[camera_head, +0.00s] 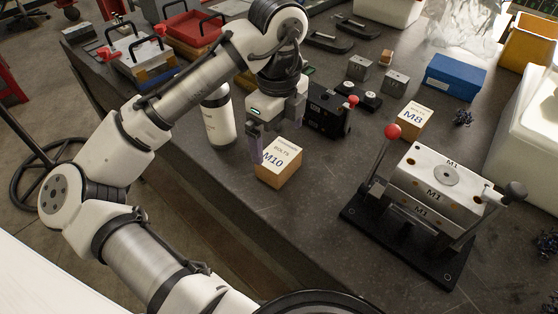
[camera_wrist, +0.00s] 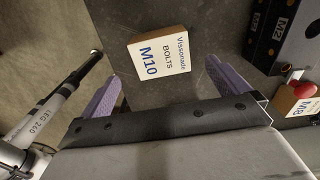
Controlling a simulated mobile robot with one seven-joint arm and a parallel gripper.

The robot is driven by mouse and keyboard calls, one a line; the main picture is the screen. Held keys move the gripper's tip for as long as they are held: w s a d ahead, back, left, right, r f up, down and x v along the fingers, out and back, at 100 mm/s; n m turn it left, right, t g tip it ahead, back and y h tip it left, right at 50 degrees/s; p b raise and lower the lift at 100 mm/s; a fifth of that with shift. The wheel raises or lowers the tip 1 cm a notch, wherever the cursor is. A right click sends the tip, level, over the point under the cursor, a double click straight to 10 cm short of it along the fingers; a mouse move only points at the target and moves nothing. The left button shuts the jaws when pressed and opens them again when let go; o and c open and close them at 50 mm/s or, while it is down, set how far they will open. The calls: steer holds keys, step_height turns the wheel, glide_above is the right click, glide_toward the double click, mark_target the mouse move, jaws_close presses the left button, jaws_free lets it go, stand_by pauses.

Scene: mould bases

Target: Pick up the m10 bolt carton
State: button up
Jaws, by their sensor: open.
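The M10 bolt carton (camera_head: 279,163) is a small tan box with a white label reading "BOLTS M10". It stands on the dark bench top near the front edge. In the wrist view the carton (camera_wrist: 160,54) lies ahead of the fingers, between their lines and apart from both. My gripper (camera_head: 265,147) is open and empty, just above and to the left of the carton in the head view. Its two purple fingers are spread wide in the wrist view (camera_wrist: 160,80). In the head view one finger overlaps the carton's left edge.
A white bottle (camera_head: 218,120) stands left of my gripper. A black M2 block (camera_head: 326,110) with a red-knobbed lever is close behind the carton. The M8 carton (camera_head: 414,118) and the M1 mould fixture (camera_head: 436,183) stand to the right. Bare bench (camera_head: 310,215) lies in front.

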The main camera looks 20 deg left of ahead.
mark_target(279, 154)
steer(key=shift+w+f+p, duration=0.1)
steer(key=shift+f+p, duration=0.6)
steer(key=shift+f, duration=3.1)
steer(key=c, duration=1.3)
